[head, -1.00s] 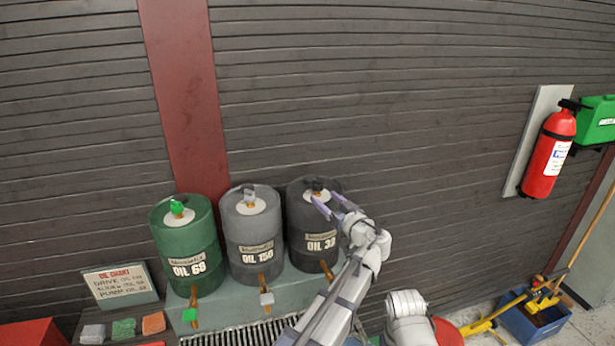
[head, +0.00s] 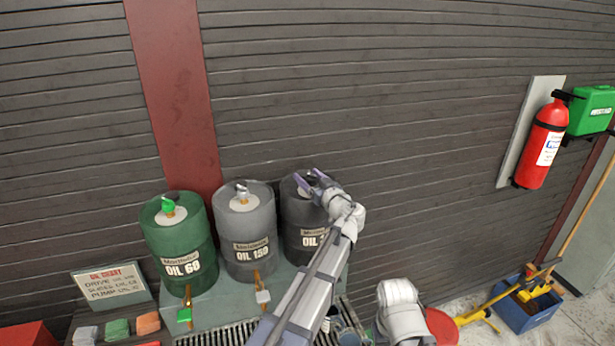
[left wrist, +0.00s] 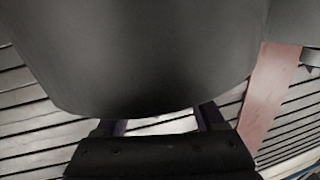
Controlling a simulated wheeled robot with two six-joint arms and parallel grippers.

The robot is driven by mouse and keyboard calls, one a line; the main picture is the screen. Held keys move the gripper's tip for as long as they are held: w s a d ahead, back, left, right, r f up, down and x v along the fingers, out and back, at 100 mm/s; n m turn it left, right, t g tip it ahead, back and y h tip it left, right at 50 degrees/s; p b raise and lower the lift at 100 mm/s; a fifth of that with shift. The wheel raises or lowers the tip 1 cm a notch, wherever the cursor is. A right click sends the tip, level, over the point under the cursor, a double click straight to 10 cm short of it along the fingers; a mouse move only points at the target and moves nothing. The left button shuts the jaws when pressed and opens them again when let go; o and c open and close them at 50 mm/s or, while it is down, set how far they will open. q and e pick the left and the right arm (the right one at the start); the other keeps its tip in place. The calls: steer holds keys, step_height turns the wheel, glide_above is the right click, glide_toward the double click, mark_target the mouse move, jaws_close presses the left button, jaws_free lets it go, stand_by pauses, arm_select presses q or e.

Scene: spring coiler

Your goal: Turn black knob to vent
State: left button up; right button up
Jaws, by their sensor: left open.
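The black drum (head: 298,218), labelled oil with its number partly covered, stands rightmost of three drums. My left gripper (head: 307,178) is open over its top, fingers pointing up and left in the head view. The black knob on this drum's top is hidden behind my gripper, so I cannot tell whether the fingers are around it or touching it. In the left wrist view, my two fingers (left wrist: 165,122) are spread apart below a large dark rounded surface that hides their tips. No knob shows there. My right gripper is not in view.
A grey drum (head: 247,245) with a grey knob (head: 242,190) and a green drum (head: 181,250) with a green knob (head: 168,206) stand to the left. The ribbed wall (head: 400,110) is close behind. A fire extinguisher (head: 540,150) hangs right.

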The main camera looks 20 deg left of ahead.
arm_select(q)
steer(key=shift+w+a, duration=0.3)
steer(key=shift+a, duration=0.05)
jaws_close()
stand_by(0.4)
